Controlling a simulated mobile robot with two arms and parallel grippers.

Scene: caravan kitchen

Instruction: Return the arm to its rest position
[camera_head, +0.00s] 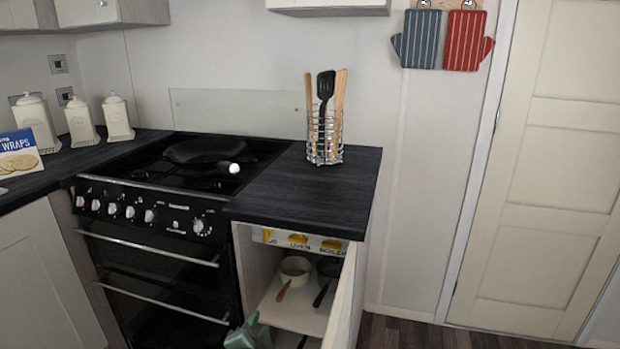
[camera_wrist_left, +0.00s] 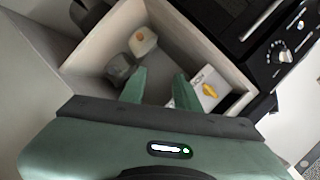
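My left gripper (camera_head: 250,332) is green and shows at the bottom edge of the head view, low in front of the open cupboard (camera_head: 252,268). In the left wrist view, its two fingers (camera_wrist_left: 160,82) stand apart with nothing seen between them, pointing toward the cupboard's inside. Most of the left arm is outside the head view. My right gripper is in neither view.
The cupboard door (camera_head: 342,304) stands open on the right. Inside are a light pan (camera_head: 295,268) and a dark pan (camera_head: 327,270). The oven (camera_head: 150,265) is at left, the worktop (camera_head: 300,195) above. Floor at right (camera_head: 400,335) is clear.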

